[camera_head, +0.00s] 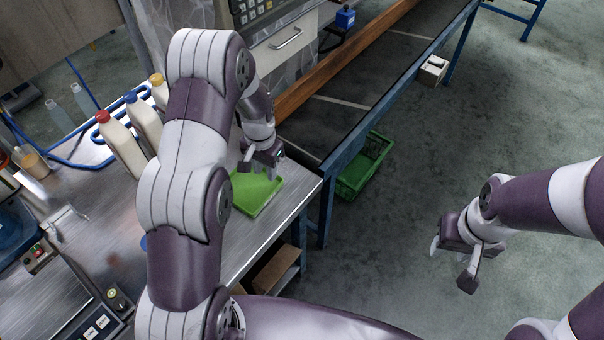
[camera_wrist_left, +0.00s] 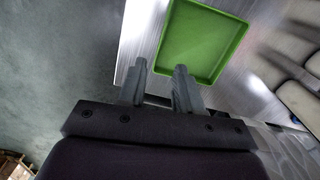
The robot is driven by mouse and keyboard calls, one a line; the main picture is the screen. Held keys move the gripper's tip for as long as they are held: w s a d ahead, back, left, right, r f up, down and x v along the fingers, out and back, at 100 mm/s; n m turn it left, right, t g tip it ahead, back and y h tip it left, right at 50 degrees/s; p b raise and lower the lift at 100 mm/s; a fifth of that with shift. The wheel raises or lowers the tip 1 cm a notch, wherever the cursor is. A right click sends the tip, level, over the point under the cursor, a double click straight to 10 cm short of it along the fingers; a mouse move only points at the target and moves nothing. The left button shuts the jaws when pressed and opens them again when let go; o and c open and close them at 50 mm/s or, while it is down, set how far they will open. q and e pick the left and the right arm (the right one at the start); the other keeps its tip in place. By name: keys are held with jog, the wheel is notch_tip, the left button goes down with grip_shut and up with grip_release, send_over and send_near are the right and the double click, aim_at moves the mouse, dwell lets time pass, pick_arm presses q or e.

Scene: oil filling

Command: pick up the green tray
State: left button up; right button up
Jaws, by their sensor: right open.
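The green tray (camera_head: 262,196) is a shallow square dish lying on the metal table near its right edge. It also shows in the left wrist view (camera_wrist_left: 205,40), just beyond the fingertips. My left gripper (camera_head: 262,160) is over the far side of the tray, and my arm hides part of the tray's left. In the left wrist view its fingers (camera_wrist_left: 161,68) are apart, with nothing seen held, close to one corner of the tray. My right gripper (camera_head: 455,262) is open and empty over the floor at the right.
The metal table (camera_head: 80,200) carries several bottles, including a red-capped one (camera_head: 122,145), and a scale (camera_head: 97,322) at the lower left. A conveyor with a blue frame (camera_head: 345,150) stands beyond the tray. A green crate (camera_head: 365,165) is under it.

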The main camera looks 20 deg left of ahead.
pick_arm(q)
jog(key=w+d, duration=0.1)
jog(key=m+p, duration=0.1)
jog(key=p, duration=0.1)
send_over(269, 196)
notch_tip(269, 196, down, 5)
jog(key=shift+s+r, duration=0.15)
jog(key=shift+r, duration=0.05)
notch_tip(269, 196, down, 7)
jog(key=shift+a+f+p, duration=0.1)
jog(key=shift+f+p, duration=0.05)
jog(key=shift+p, duration=0.85)
jog(key=shift+f, duration=0.2)
jog(key=shift+w, duration=0.2)
jog(key=shift+c, duration=0.9)
grip_shut()
pick_arm(e)
jog(key=r, duration=0.4)
jog(key=shift+s+r, duration=0.1)
jog(key=shift+s, duration=0.25)
